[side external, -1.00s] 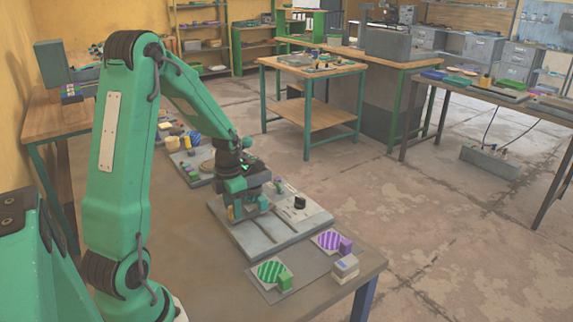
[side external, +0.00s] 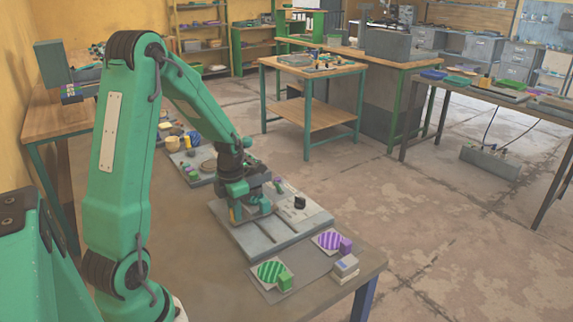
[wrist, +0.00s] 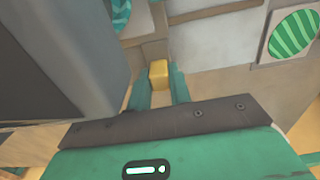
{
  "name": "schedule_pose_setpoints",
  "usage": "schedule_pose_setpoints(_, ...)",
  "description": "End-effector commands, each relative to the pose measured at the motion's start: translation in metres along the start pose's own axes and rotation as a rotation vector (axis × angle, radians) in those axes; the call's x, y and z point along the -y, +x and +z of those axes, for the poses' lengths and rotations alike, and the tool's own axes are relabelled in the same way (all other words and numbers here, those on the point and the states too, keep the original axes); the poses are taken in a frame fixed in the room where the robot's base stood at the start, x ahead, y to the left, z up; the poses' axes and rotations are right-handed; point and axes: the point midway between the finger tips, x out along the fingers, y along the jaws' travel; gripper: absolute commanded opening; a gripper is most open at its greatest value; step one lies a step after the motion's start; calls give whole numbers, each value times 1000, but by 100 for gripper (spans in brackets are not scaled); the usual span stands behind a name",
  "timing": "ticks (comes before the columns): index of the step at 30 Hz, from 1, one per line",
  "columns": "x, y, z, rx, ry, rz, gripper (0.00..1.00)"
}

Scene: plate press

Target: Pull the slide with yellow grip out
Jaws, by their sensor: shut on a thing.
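The yellow grip (wrist: 158,72) shows in the wrist view between the two teal fingers of my gripper (wrist: 160,84), which is shut on it. In the side view my gripper (side external: 237,213) is low over the left part of the grey press plate (side external: 262,243). There the grip is mostly hidden by the fingers. The slide's body is hard to make out under my gripper, so I cannot tell how far out it is.
A black knob (side external: 300,202) stands on the plate to the right of my gripper. In front are a green striped disc (side external: 270,271), a purple striped disc (side external: 330,240) and a small pale block (side external: 345,266). The brown table at front left is clear.

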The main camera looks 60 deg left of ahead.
Motion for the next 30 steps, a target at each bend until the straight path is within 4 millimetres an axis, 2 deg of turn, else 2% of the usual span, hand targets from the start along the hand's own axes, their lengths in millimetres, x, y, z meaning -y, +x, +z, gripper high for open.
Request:
schedule_pose_setpoints(9, 53, -1, 2, 3, 6, 2, 0)
schedule_pose_setpoints(18, 94, 0, 2, 5, 6, 2, 0)
schedule_pose_setpoints(22, 101, 0, 2, 6, 3, 2, 0)
schedule_pose_setpoints(30, 103, 0, 2, 4, 4, 2, 0)
